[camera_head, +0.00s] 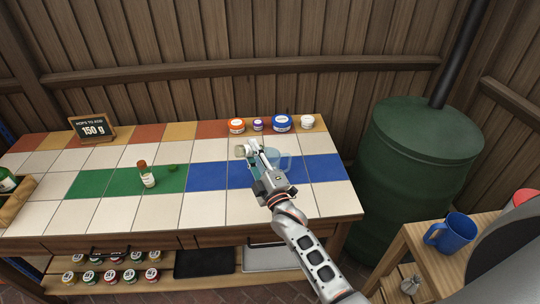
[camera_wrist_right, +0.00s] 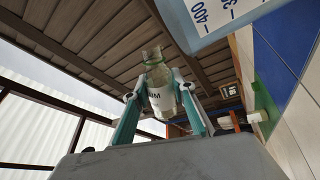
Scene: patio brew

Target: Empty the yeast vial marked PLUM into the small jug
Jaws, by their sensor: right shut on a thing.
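My right gripper (camera_head: 250,148) is shut on a small clear vial (camera_head: 240,151) above the blue tiles. The small jug (camera_head: 286,162), see-through and bluish, stands on the blue tiles, partly behind my gripper. Its wall with blue measuring marks (camera_wrist_right: 222,14) shows close by in the wrist view. I cannot tell whether anything is flowing. My left gripper is out of view.
Several lidded tubs (camera_head: 282,123) line the back edge, and a sign (camera_head: 93,129) reads 150 g. A green barrel (camera_head: 418,170) and a blue mug (camera_head: 452,232) are right.

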